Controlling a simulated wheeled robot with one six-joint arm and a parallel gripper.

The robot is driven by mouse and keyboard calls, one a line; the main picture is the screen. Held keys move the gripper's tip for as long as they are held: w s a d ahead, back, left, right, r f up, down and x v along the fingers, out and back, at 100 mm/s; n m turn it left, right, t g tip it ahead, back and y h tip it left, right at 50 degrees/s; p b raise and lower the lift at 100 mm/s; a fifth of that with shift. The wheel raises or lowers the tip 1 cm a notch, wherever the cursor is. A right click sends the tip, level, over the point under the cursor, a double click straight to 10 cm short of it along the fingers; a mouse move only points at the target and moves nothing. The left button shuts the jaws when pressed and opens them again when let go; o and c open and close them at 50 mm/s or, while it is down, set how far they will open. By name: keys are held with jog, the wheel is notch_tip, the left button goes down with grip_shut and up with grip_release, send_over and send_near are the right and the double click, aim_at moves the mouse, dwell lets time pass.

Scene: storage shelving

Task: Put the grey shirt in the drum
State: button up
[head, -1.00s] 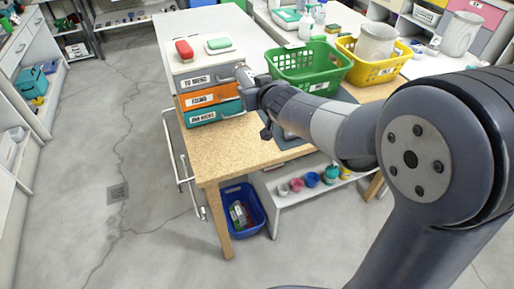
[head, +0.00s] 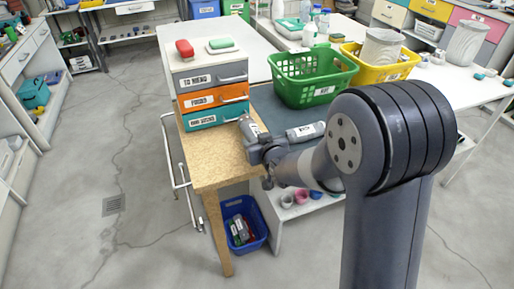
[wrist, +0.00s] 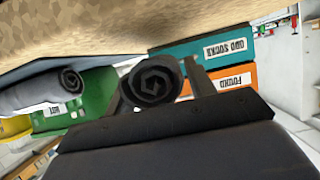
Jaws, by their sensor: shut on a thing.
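A dark grey rolled cloth, which may be the grey shirt (head: 248,127), is between the jaws of my gripper (head: 258,142), near the table's front and in front of the drawers. In the wrist view its spiral end (wrist: 152,82) shows between the two fingers (wrist: 158,84). A second grey roll (head: 306,131) with a label lies on the dark mat; it also shows in the wrist view (wrist: 45,92). A pale grey cylinder, possibly the drum (head: 380,48), stands at the yellow basket. A similar cylinder (head: 466,43) stands farther right.
A drawer stack (head: 213,85) with grey, orange and teal drawers stands left of the green basket (head: 312,80). The yellow basket (head: 400,68) is to its right. A blue bin (head: 257,218) is under the wooden table (head: 212,170). The floor on the left is clear.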

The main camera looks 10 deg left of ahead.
jog(key=shift+f, duration=1.05)
jog(key=shift+f, duration=0.1)
jog(key=o, duration=1.1)
jog(key=shift+c, duration=0.2)
